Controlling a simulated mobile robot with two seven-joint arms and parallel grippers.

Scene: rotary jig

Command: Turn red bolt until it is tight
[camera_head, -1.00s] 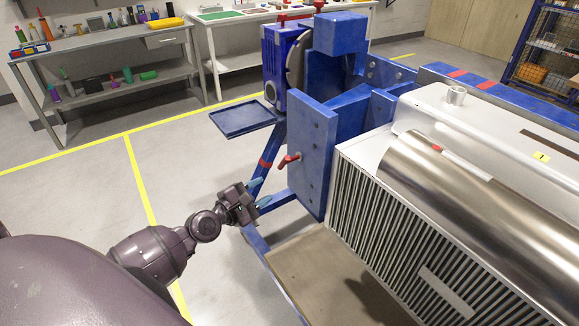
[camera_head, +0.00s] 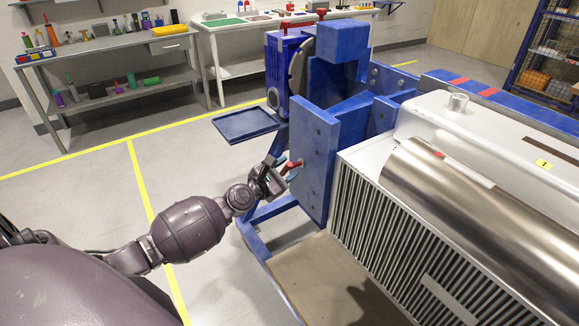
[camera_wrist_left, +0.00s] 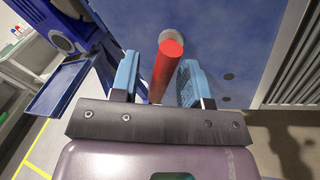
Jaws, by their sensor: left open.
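The red bolt (camera_head: 291,167) sticks out from the blue plate (camera_head: 313,150) of the rotary jig, and my left gripper partly covers it in the head view. In the left wrist view the red bolt (camera_wrist_left: 167,66) is a red cylinder between the two light-blue fingers. My left gripper (camera_head: 284,168) is open around the bolt's handle; it also shows in the left wrist view (camera_wrist_left: 158,78). A gap shows at the left finger; the right finger is close to the bolt, and I cannot tell whether they touch. My right gripper is not in view.
A blue tray (camera_head: 246,124) juts out left of the jig, above my left forearm. A large metal unit with a finned side (camera_head: 384,230) stands right of the plate. Workbenches (camera_head: 110,50) stand at the back. The floor at left is clear.

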